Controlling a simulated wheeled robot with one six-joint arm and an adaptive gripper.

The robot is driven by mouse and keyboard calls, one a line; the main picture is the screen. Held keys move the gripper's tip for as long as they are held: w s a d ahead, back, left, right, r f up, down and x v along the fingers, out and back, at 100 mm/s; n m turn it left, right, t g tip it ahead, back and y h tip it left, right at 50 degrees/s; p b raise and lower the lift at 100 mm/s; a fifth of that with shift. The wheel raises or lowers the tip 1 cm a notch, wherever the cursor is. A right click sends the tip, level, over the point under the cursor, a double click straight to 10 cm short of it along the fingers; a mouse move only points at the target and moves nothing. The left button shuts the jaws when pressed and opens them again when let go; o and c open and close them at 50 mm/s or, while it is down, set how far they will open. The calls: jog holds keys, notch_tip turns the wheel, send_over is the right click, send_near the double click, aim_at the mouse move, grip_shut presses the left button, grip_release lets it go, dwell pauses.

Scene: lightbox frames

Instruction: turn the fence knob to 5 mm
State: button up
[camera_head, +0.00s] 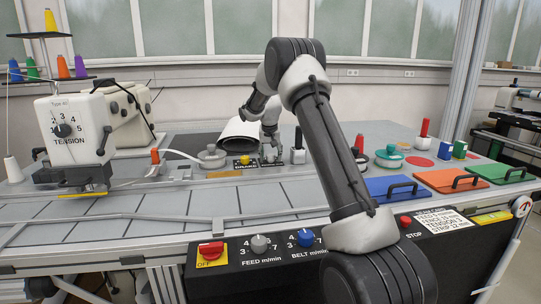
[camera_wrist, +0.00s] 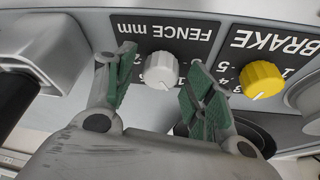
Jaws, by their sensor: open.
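The fence knob (camera_wrist: 160,71) is pale grey and round, on a dark plate lettered FENCE mm, upside down in the wrist view. My gripper (camera_wrist: 162,58) is open, with one green-padded finger on each side of the knob in the picture. I see gaps between the pads and the knob; I cannot tell how far the fingertips are above it. The fingers cover part of the dial numbers, and I cannot read the knob's setting.
The yellow brake knob (camera_wrist: 262,79) is just right of the fingers in the wrist view. A sewing machine (camera_head: 75,130) stands left; coloured lids with handles (camera_head: 452,180) lie right.

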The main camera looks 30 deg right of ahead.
jog(key=c, duration=1)
jog(key=shift+n, duration=0.4)
jog(key=n+y, duration=0.2)
jog(key=n, duration=0.3)
jog(key=shift+d, duration=0.15)
jog(key=n+y, duration=0.2)
jog(key=n, duration=0.4)
jog(key=shift+d, duration=0.1)
jog(key=shift+y, duration=0.3)
jog(key=o, duration=1)
